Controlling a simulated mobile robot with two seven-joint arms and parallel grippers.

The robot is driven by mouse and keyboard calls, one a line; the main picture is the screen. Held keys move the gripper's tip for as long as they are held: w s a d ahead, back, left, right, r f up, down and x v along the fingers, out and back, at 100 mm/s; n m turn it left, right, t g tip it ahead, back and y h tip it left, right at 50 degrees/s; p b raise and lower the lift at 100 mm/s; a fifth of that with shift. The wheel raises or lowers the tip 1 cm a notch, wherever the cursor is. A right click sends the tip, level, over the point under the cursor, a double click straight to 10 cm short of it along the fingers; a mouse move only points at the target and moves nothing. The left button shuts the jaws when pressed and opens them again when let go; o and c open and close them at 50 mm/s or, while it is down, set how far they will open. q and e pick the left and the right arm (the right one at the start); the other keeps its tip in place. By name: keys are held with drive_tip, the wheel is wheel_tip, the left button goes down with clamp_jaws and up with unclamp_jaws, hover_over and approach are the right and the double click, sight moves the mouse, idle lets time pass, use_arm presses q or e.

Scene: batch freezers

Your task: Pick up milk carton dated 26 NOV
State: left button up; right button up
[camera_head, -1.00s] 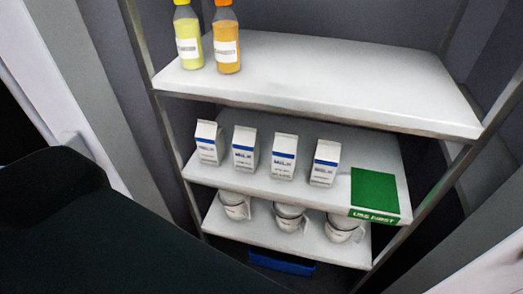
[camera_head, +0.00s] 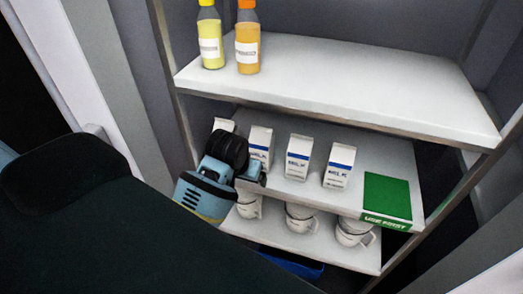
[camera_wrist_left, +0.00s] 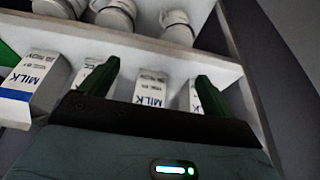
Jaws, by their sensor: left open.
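Several white milk cartons with a blue band stand in a row on the middle shelf. In the head view, the leftmost (camera_head: 224,126) is partly hidden behind my left arm, then come the second (camera_head: 261,146), third (camera_head: 298,158) and fourth (camera_head: 340,166). My left gripper (camera_head: 252,174) is at the shelf's front edge, before the second carton. In the left wrist view, which looks upside down, its open fingers (camera_wrist_left: 158,80) are empty, with one carton (camera_wrist_left: 150,90) showing between them. The date print is too small to read surely. My right gripper is not in view.
A green "USE FIRST" mat (camera_head: 387,197) lies bare at the right end of the middle shelf (camera_head: 330,195). The upper shelf (camera_head: 350,90) holds a yellow bottle (camera_head: 211,45) and an orange bottle (camera_head: 247,50). White mugs (camera_head: 300,215) stand on the shelf below.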

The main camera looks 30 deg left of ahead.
sight(258, 149)
use_arm(q)
drive_tip(key=shift+w+a, duration=0.35)
drive_tip(key=shift+w, duration=1.05)
drive_tip(key=shift+w+a, duration=0.35)
drive_tip(key=shift+w, duration=1.1)
drive_tip(key=shift+w+a, duration=0.35)
drive_tip(key=shift+w, duration=1.05)
drive_tip(key=shift+w, duration=0.1)
drive_tip(key=shift+w+a, duration=0.1)
drive_tip(key=shift+w, duration=0.15)
drive_tip(key=shift+w+a, duration=0.25)
drive_tip(key=shift+w, duration=0.8)
drive_tip(key=shift+x, duration=1.05)
drive_tip(key=shift+w+f, duration=0.3)
drive_tip(key=shift+f, duration=0.15)
drive_tip(key=c, duration=1.5)
